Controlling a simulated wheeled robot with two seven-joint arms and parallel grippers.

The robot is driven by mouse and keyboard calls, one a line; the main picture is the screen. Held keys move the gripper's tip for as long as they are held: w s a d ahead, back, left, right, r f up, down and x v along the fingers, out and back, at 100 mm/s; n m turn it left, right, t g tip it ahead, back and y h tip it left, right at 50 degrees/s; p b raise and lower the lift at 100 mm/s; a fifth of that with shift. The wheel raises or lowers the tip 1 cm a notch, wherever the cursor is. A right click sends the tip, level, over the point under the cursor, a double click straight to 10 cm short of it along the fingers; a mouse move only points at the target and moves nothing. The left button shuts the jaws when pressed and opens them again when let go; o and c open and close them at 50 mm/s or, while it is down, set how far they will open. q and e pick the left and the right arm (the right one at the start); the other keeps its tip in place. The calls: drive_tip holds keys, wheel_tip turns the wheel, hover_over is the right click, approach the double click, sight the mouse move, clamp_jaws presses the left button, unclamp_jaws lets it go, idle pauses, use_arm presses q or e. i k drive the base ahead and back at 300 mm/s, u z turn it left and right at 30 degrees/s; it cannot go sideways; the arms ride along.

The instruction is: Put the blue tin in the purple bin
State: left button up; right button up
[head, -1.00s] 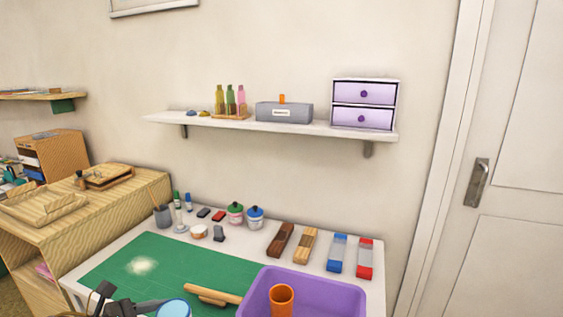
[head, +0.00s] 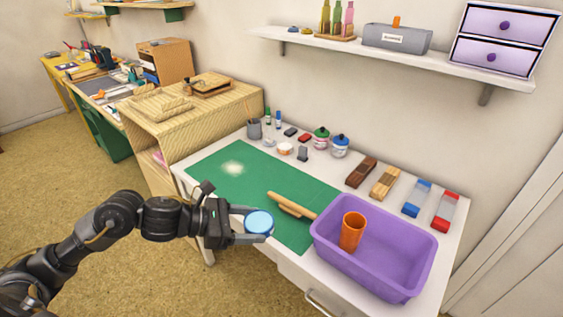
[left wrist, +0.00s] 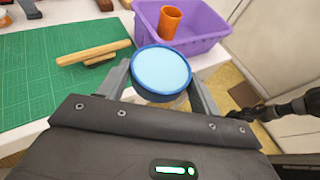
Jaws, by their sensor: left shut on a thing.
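The blue tin (head: 259,223) is round with a pale blue top. My left gripper (head: 250,226) is shut on it, one finger on each side, and holds it at the front edge of the table. In the left wrist view the tin (left wrist: 162,72) sits between the fingertips (left wrist: 160,84). The purple bin (head: 378,272) stands on the table to the right of the tin, apart from it. In the left wrist view the bin (left wrist: 205,42) is beyond the tin. An orange cup (head: 352,230) is inside the bin.
A wooden tool (head: 290,205) lies on the green mat (head: 215,170) between tin and bin. Jars, stamps and several blocks line the back of the white table. A shelf (head: 380,55) hangs above. Much of the bin's floor is free.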

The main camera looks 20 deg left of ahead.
sight(385, 269)
drive_tip(key=u, duration=1.85)
drive_tip(key=i, duration=0.85)
drive_tip(key=z, duration=2.55)
